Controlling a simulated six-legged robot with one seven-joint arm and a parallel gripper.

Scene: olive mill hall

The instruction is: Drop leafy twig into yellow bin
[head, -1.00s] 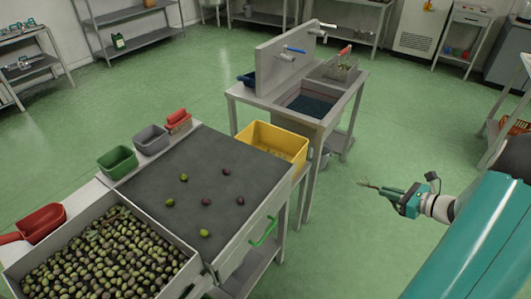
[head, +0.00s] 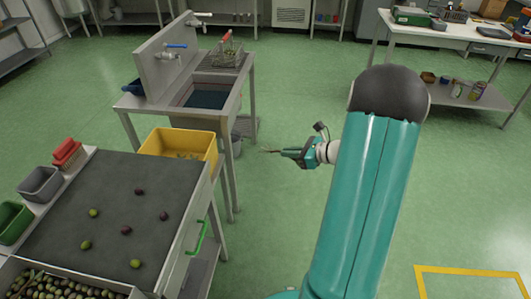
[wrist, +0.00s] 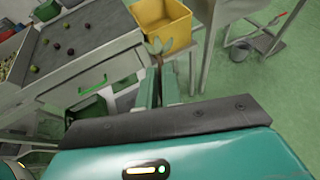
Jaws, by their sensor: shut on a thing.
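The leafy twig (head: 268,150) is held in my gripper (head: 288,153), and its leaves stick out past the fingertips to the left in the head view. In the wrist view the twig (wrist: 160,50) shows green leaves between the two fingers of my gripper (wrist: 160,75). The yellow bin (head: 205,145) stands at the far right corner of the sorting table, to the left of my gripper. In the wrist view the yellow bin (wrist: 172,22) is ahead, just beyond the twig. Part of its inside shows in the head view, with some contents at the bottom.
The dark sorting table (head: 100,240) carries several loose olives. A sink stand (head: 205,98) is behind the yellow bin. Open green floor lies around my gripper.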

